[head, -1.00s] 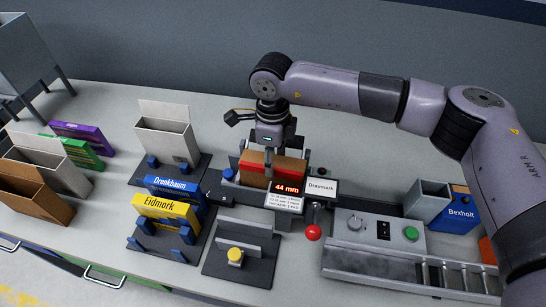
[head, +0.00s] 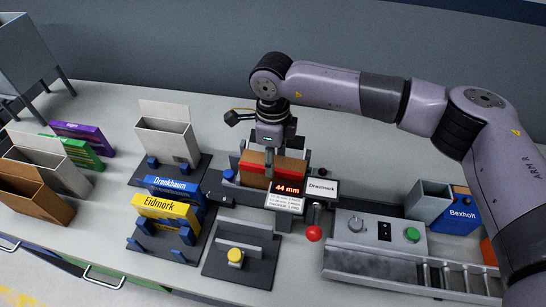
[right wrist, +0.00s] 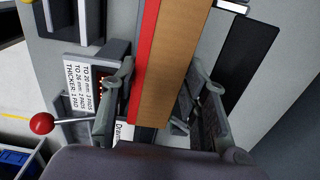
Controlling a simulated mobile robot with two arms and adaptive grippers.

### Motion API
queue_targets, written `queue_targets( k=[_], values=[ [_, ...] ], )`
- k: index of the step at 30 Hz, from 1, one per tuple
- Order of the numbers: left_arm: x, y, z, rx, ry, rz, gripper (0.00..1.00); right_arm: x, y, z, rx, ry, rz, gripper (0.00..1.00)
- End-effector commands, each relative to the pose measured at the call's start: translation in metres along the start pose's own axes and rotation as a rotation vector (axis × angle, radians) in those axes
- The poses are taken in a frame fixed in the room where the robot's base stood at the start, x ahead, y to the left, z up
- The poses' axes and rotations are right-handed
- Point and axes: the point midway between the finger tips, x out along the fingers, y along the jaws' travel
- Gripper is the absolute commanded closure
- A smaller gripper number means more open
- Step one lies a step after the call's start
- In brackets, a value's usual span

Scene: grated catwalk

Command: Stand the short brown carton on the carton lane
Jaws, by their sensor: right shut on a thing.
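A short open brown carton (head: 38,196) stands at the far left of the bench, in front of a taller grey carton (head: 30,158). A roller track (head: 400,272) runs along the front right; no label tells me whether it is the carton lane. My right gripper (head: 271,160) is shut on a brown block with a red face (head: 258,165), which sits in the gauge reading 44 mm. In the right wrist view my fingers (right wrist: 160,105) are on either side of this block (right wrist: 165,65). My left gripper is not in view.
Another grey carton (head: 164,136) stands in a dark holder. Blue (head: 174,189) and yellow (head: 166,212) boxes stand in front of it. Purple and green boxes are at the back left. A red-knobbed lever (head: 313,233) stands beside the gauge. The bench behind the gauge is clear.

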Motion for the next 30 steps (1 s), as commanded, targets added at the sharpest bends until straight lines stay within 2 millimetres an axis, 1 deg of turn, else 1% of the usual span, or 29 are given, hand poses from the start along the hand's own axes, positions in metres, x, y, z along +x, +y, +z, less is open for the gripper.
queue_targets(
  k=[16,30],
  values=[
    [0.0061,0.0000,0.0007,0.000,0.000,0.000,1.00,-0.0003,-0.0002,-0.0001,0.000,-0.001,-0.001,0.87],
    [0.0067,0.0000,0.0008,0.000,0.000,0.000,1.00,-0.0006,-0.0002,-0.0001,0.000,-0.001,0.000,0.87]
  ],
)
